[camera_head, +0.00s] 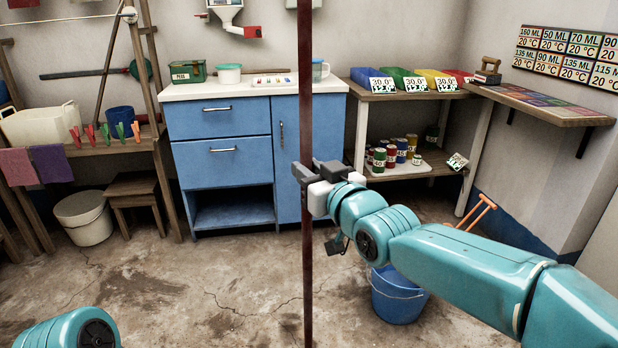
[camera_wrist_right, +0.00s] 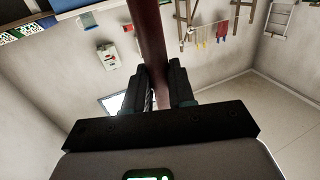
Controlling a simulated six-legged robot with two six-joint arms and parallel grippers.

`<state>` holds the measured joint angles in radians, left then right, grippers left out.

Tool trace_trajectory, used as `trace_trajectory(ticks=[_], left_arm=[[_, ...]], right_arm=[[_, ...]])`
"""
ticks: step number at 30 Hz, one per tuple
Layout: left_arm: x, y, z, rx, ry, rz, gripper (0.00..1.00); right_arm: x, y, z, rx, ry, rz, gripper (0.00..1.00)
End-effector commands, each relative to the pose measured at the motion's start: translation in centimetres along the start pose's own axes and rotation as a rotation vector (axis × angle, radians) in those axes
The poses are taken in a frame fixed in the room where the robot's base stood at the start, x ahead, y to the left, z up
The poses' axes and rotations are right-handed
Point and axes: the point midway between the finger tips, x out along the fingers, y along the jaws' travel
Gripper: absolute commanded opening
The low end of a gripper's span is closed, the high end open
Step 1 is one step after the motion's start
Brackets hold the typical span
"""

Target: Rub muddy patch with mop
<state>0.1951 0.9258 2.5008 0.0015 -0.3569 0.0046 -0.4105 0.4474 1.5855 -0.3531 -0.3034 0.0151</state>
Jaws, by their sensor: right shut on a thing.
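A long dark red-brown pole, seemingly the mop's handle (camera_head: 306,95), stands upright through the middle of the head view, running out of frame at top and bottom. My right gripper (camera_head: 310,180) is shut around it at about mid-picture. In the right wrist view the handle (camera_wrist_right: 148,28) passes between the two black fingers of my right gripper (camera_wrist_right: 162,88). The mop's head is not in view. Darker brown stains (camera_head: 150,292) mark the concrete floor, but I cannot tell which is the muddy patch. My left gripper is out of view; only part of the left arm shows at bottom left.
A blue cabinet (camera_head: 219,118) stands at the back. A blue bucket (camera_head: 398,300) stands on the floor below my right arm. A whitish bucket (camera_head: 84,218) and a wooden stool (camera_head: 135,187) are at left. Shelves with cans (camera_head: 391,155) stand at right. The front-left floor is clear.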

Motion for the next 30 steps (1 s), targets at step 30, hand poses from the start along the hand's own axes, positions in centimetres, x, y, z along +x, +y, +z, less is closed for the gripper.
trace_trajectory(ticks=[30], left_arm=[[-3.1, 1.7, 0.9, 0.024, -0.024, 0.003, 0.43]], right_arm=[[-0.8, 0.1, -6.1, 0.001, 0.002, 0.011, 0.00]])
